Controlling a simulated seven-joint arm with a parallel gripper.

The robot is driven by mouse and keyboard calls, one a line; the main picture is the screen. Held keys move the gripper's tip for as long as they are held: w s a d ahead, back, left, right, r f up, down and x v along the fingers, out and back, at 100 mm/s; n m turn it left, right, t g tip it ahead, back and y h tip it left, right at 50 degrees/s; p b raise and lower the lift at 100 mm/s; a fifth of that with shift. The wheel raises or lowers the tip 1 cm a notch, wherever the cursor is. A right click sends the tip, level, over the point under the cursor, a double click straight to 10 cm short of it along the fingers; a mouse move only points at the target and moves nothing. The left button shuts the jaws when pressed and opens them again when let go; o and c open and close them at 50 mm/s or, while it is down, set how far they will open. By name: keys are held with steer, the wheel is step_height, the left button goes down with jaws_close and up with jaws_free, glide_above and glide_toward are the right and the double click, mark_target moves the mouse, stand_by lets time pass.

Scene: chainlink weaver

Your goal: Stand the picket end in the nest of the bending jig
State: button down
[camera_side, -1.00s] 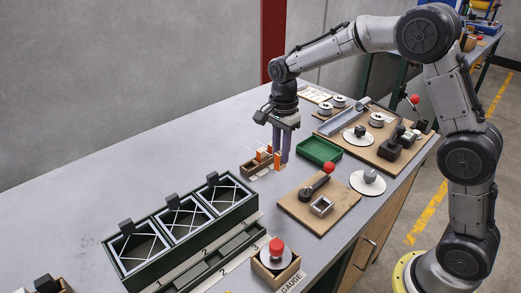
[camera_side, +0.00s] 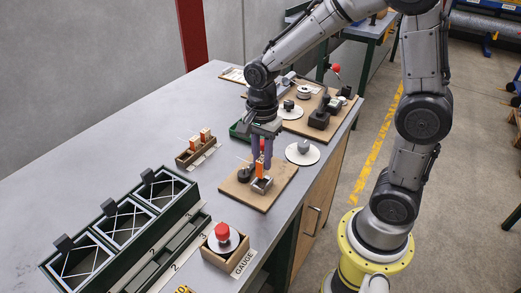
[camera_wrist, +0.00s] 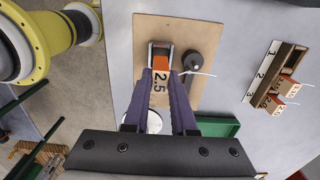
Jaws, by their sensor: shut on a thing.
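My gripper (camera_side: 262,158) is shut on an orange picket end marked 2.5 (camera_wrist: 161,80), gripped between its purple fingers. In the side view the picket end (camera_side: 259,172) is upright, its lower end at the small grey metal nest (camera_side: 262,186) of the bending jig. The nest also shows in the wrist view (camera_wrist: 160,47). I cannot tell whether the lower end is inside the nest or just above it. The jig's wooden board (camera_side: 243,194) carries a black pivot (camera_wrist: 189,62) beside the nest.
A wooden rack (camera_side: 184,158) with two orange blocks stands left of the jig. A green tray (camera_wrist: 218,127) and a white disc (camera_side: 302,153) are close by. The green three-bay stand (camera_side: 110,240) and gauge box (camera_side: 225,245) are nearer the camera.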

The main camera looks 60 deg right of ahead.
mark_target(262, 170)
steer(key=shift+f, duration=2.1)
steer(key=c, duration=0.7)
jaws_free()
steer(key=shift+o, duration=0.2)
step_height(262, 170, up, 14)
